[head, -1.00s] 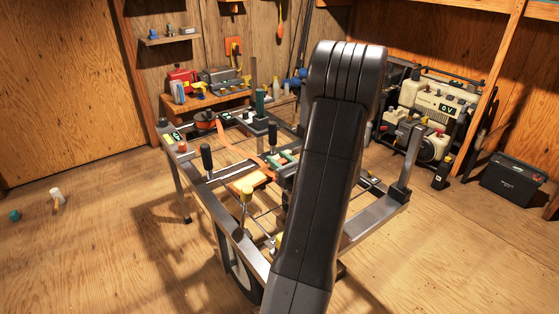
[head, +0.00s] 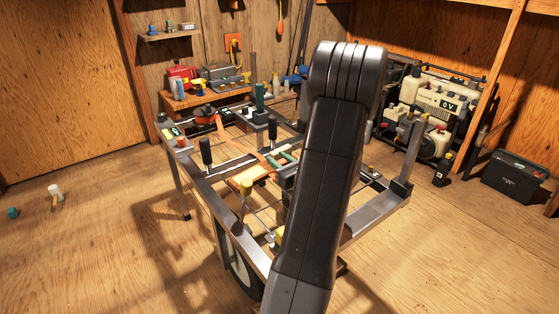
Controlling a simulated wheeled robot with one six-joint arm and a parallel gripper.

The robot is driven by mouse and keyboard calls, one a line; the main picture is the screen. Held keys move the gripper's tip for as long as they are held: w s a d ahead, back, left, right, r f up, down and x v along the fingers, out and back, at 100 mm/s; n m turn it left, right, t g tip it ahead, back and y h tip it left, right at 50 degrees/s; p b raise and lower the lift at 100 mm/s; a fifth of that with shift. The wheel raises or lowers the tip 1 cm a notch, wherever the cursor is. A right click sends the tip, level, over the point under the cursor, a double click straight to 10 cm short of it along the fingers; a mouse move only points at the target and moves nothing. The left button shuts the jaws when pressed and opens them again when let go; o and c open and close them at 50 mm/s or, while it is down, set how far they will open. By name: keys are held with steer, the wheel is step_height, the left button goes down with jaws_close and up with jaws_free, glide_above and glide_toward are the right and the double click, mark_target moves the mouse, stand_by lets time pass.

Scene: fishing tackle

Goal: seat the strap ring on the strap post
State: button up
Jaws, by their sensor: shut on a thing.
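An orange strap (head: 226,138) runs from a round reel (head: 204,112) at the far left of the metal frame toward its middle. Its near end reaches a small green part (head: 286,158) beside my arm. My gripper (head: 284,175) shows only in part, as dark shapes just left of my arm, and is shut on the strap ring at that end. The ring's outline is too small to make out, and my arm hides much of this spot. I cannot tell which upright is the strap post.
The metal frame (head: 223,204) has open gaps and crossbars. Black-handled uprights (head: 206,151) and a tall post (head: 403,160) rise from it. A workbench (head: 220,98) with tools stands behind, and a pump unit (head: 432,115) at the right. Floor at left is mostly clear.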

steer(key=shift+f+b, duration=0.75)
steer(key=shift+f, duration=0.3)
steer(key=o, duration=1.1)
steer(key=p+v, duration=0.2)
steer(key=v, duration=1.1)
steer(key=shift+s+d+p, duration=0.25)
steer(key=shift+s+p, duration=0.1)
steer(key=b+x, duration=0.2)
steer(key=x, duration=1.2)
steer(key=shift+b, duration=0.4)
steer(key=shift+r, duration=0.2)
steer(key=shift+s, duration=0.1)
